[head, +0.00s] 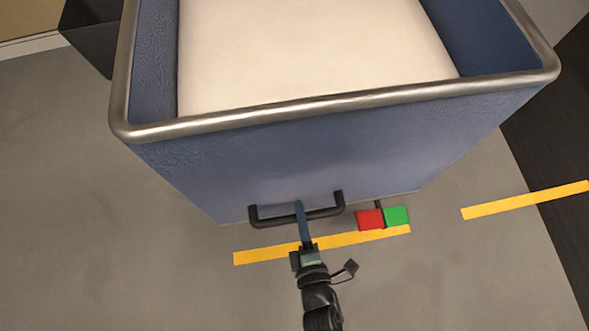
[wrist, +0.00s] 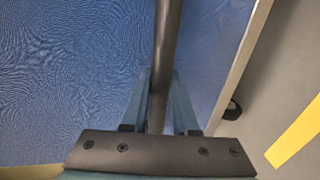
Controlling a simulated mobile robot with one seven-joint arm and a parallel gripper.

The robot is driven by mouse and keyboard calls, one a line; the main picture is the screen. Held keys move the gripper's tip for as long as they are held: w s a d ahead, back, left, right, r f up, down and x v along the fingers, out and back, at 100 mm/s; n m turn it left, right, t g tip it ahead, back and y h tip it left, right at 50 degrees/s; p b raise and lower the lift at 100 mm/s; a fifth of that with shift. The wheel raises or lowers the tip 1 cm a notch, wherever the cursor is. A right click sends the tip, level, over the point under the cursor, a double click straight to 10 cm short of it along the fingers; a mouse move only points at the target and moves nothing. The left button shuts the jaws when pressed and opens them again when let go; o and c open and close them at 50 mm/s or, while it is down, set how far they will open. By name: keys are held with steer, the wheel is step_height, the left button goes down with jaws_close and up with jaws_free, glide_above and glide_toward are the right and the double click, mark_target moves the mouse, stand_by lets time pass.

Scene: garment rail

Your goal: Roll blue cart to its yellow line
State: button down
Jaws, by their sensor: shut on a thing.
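The blue cart (head: 330,150) has a metal rim and a large pale block inside. A black bar handle (head: 270,219) is on its near face. My gripper (head: 300,207) is shut on this handle. In the wrist view the handle (wrist: 167,35) runs between the two fingers of my gripper (wrist: 160,80). A yellow line (head: 265,254) lies on the floor just in front of the cart's near lower edge, partly behind my gripper. A second yellow line (head: 525,200) lies to the right, apart from the cart.
A red pedal (head: 369,220) and a green pedal (head: 396,216) sit side by side at the cart's near lower edge. A dark object (head: 92,38) stands at the upper left. A dark floor strip (head: 560,130) is at the right. Grey floor at left is clear.

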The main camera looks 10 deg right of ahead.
steer(key=f+v, duration=0.1)
steer(key=v, duration=0.6)
steer(key=shift+s+f, duration=0.25)
steer(key=shift+s, duration=0.15)
steer(key=c, duration=0.7)
jaws_free()
steer(key=p+v, duration=0.3)
steer(key=v, duration=1)
steer(key=shift+p, duration=0.35)
steer(key=shift+w, duration=0.1)
